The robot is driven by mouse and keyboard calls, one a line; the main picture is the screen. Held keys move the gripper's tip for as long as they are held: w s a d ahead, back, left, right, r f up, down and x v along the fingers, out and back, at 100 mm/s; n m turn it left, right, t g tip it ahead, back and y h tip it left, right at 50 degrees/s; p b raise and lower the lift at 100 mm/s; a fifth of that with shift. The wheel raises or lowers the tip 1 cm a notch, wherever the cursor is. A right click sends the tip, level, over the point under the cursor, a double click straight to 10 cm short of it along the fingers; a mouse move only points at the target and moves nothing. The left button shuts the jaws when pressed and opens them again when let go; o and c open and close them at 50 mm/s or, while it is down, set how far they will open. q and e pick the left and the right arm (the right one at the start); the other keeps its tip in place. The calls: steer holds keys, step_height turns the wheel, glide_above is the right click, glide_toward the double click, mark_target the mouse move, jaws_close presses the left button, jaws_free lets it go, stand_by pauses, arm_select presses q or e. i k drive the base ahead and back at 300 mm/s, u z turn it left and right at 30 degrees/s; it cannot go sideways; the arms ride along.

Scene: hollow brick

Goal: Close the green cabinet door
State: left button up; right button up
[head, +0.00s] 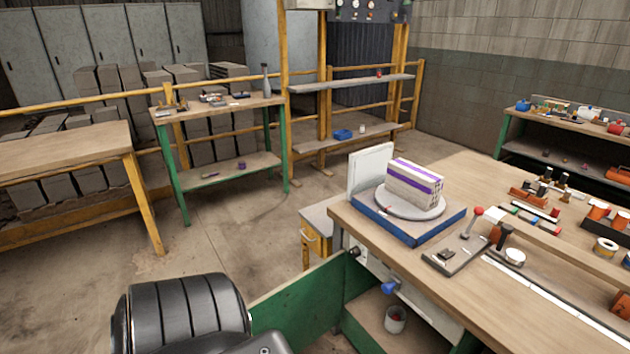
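The green cabinet door (312,304) stands open below the near workbench, swung out to the left from the bench's front. The cabinet inside (372,308) is exposed, and a small grey cup (395,320) sits in it. A dark ribbed part of my own body covers the lower left and hides the door's near end. Neither of my grippers shows, so I cannot tell where they are relative to the door.
The wooden workbench (345,215) carries a blue-based turntable (385,222) with a purple-striped brick (413,186), plus levers and small parts. The floor to the left is open.

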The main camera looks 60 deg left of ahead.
mark_target(305, 308)
steer(key=k, duration=0.45)
steer(key=z, duration=2.55)
steer(key=k, duration=2.95)
steer(key=u, duration=2.1)
steer(key=i, duration=0.5)
steer(key=z, duration=0.05)
